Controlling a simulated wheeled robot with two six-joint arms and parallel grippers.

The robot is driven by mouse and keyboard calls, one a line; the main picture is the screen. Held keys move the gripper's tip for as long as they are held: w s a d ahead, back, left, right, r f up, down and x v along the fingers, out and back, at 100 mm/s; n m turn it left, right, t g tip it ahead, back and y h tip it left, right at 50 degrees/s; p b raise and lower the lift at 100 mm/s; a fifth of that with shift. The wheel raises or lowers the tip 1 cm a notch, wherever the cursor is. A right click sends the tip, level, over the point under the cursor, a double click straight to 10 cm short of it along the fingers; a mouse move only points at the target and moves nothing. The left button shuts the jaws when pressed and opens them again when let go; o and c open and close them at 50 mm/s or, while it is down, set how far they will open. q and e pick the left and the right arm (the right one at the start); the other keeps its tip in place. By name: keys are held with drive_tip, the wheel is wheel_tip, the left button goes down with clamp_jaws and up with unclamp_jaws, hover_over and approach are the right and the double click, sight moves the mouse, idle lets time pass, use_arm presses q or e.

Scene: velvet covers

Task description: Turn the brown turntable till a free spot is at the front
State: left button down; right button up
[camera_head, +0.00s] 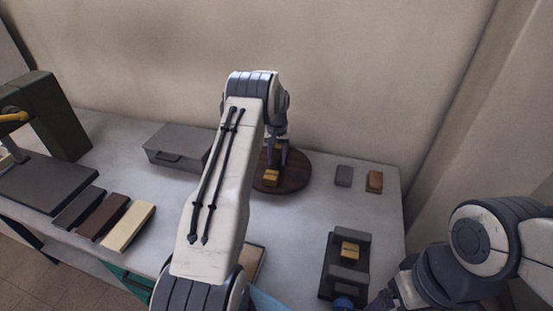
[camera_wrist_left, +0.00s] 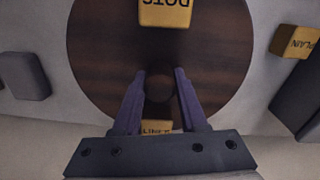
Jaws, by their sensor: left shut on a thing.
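The brown turntable (camera_head: 296,182) stands near the back of the table, partly hidden behind my left arm. In the left wrist view the turntable (camera_wrist_left: 100,60) has a round hub (camera_wrist_left: 157,87) at its middle. A yellow block marked DOTS (camera_wrist_left: 165,12) sits near the rim, seen in the head view (camera_head: 271,178) at the front. A yellow block marked LINES (camera_wrist_left: 157,127) is at the back, partly hidden by my gripper. My left gripper (camera_wrist_left: 160,73) points down and seems shut on the hub. My right gripper (camera_head: 388,298) is at the lower right, its jaws unclear.
A yellow block marked PLAIN (camera_wrist_left: 296,41) lies off the turntable. A grey case (camera_head: 178,147) is to the left. A grey block (camera_head: 343,176) and a brown block (camera_head: 374,181) are to the right. A dark stand (camera_head: 345,278) with a yellow block (camera_head: 350,249) is front right.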

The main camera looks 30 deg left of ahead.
use_arm(q)
drive_tip(key=shift+n, duration=0.4)
drive_tip(key=shift+a+r+n, duration=0.1)
drive_tip(key=shift+n, duration=3.9)
drive_tip(key=shift+a+n+b, duration=0.1)
drive_tip(key=shift+n+b, duration=0.2)
drive_tip(key=shift+n, duration=3.4)
drive_tip(key=shift+s+n, duration=0.1)
drive_tip(key=shift+n, duration=0.6)
drive_tip(key=shift+c, duration=2.2)
unclamp_jaws()
